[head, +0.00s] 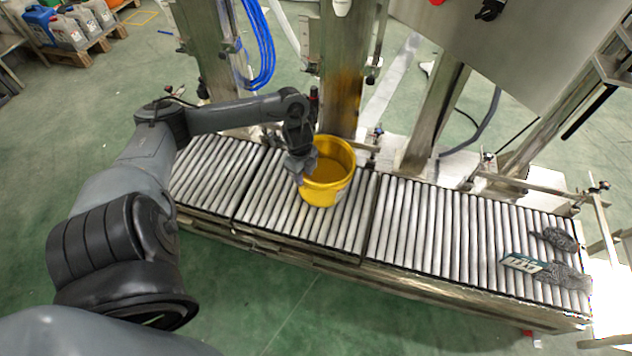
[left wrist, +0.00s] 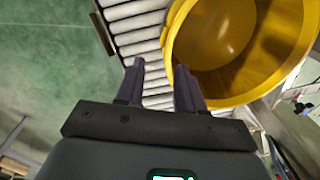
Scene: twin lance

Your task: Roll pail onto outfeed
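The yellow pail (head: 327,187) stands upright and open-topped on the roller conveyor (head: 405,225), on its middle section. My left gripper (head: 300,174) is at the pail's left rim in the head view. In the left wrist view the pail (left wrist: 275,50) fills the upper right. There the left gripper (left wrist: 160,78) has its fingers apart, with rollers showing between them. The right finger overlaps the pail's rim edge; I cannot tell whether it touches. My right gripper is not in view.
Dark grey mottled items (head: 563,276) and a green-and-white labelled piece (head: 522,262) lie on the rollers at the right end. Rollers between them and the pail are clear. Steel posts (head: 342,80) stand behind the conveyor. Jugs on a pallet (head: 75,25) stand far left.

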